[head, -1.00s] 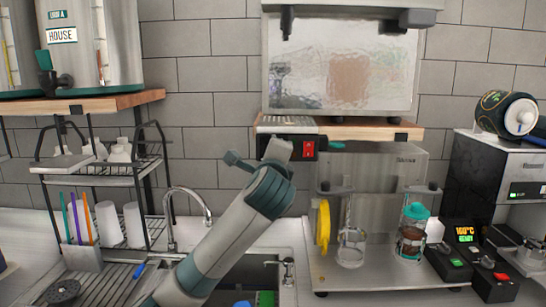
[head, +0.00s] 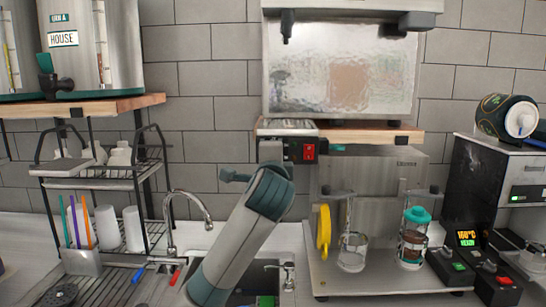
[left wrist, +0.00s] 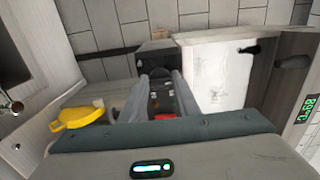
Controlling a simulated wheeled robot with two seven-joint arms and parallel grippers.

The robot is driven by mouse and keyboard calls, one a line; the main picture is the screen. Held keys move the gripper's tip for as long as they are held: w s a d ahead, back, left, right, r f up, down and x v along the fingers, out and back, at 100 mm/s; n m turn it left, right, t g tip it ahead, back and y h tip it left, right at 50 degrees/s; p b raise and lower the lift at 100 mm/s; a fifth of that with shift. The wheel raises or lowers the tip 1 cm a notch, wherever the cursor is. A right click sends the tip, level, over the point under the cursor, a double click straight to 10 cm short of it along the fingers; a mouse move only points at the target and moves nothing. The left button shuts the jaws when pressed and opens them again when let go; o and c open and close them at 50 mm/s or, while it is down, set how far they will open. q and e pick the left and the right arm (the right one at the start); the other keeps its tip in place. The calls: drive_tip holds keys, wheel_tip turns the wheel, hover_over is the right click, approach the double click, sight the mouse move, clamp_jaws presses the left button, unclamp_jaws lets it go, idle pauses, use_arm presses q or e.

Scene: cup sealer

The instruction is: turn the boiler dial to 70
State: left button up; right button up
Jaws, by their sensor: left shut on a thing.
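My left arm reaches up in the head view. My left gripper (head: 271,150) is at a dark control box with a red switch (head: 309,151) under the boiler (head: 340,75). In the left wrist view the two grey fingers (left wrist: 161,78) reach to the dark box (left wrist: 158,55), with the red switch (left wrist: 165,116) close by. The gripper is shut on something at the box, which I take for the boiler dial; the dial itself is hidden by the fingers. A small green display (left wrist: 309,107) at the right edge seems to read 85°C. My right gripper is not in view.
A wooden shelf (head: 375,133) runs beside the box. Below stand a yellow-handled thing (head: 324,228) and a jar with a teal lid (head: 414,235). A tap (head: 190,205) and dish rack (head: 100,175) are to the left. A separate display (head: 467,237) reads 100°C.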

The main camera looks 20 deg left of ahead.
use_arm(q)
drive_tip(key=o, duration=1)
drive_tip(key=shift+o, duration=0.2)
drive_tip(key=shift+s, duration=0.1)
drive_tip(key=b+v, duration=0.5)
drive_tip(key=v, duration=1.2)
drive_tip(key=shift+b, duration=0.35)
drive_tip(key=shift+s+r, duration=0.1)
drive_tip(key=shift+s, duration=0.05)
